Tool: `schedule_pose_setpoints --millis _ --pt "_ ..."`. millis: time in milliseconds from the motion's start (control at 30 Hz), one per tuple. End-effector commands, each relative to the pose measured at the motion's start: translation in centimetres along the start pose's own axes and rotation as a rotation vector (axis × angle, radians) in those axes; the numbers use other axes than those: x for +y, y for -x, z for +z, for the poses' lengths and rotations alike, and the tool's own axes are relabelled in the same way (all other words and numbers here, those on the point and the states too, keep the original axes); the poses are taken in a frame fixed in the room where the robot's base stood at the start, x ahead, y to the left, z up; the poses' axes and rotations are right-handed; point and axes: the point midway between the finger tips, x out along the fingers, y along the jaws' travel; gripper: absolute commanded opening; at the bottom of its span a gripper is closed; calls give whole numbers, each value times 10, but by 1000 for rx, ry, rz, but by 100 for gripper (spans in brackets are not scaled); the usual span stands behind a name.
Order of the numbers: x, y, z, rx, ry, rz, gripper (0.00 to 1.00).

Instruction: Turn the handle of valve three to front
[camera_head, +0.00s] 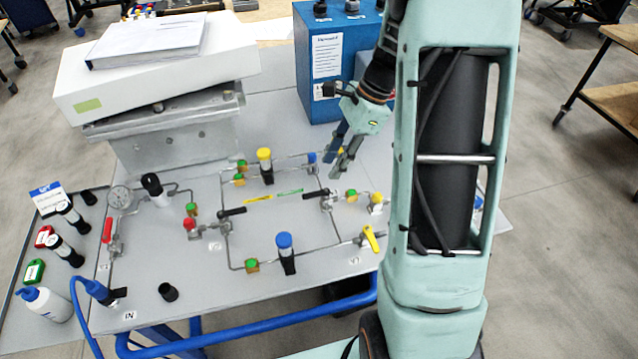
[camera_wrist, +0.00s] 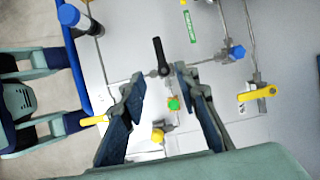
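A valve with a black lever handle (camera_head: 323,194) sits at the right middle of the pipe panel, next to a green-capped fitting. In the wrist view a black handle (camera_wrist: 160,55) lies just beyond and between my fingertips. My gripper (camera_head: 345,165) is open and empty above the panel; its spread fingers show in the wrist view (camera_wrist: 162,78). A second black-handled valve (camera_head: 232,211) sits left of centre. A yellow handle (camera_head: 370,238) stands at the lower right, and a red handle (camera_head: 107,230) at the far left. I cannot read which valve label is three.
A blue box (camera_head: 325,60) stands at the back. A white box (camera_head: 158,75) with papers is at the back left. Blue-topped (camera_head: 285,252) and yellow-topped (camera_head: 265,165) upright parts rise from the panel. A spray bottle (camera_head: 42,303) stands left.

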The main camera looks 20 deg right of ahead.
Motion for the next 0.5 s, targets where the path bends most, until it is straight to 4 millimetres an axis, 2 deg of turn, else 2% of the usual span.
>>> schedule_pose_setpoints --millis 100,300,500 --pt "1 -26 0 -1 1 5 29" --pt "1 -61 0 0 1 3 29" --pt "0 -81 0 0 2 0 29"
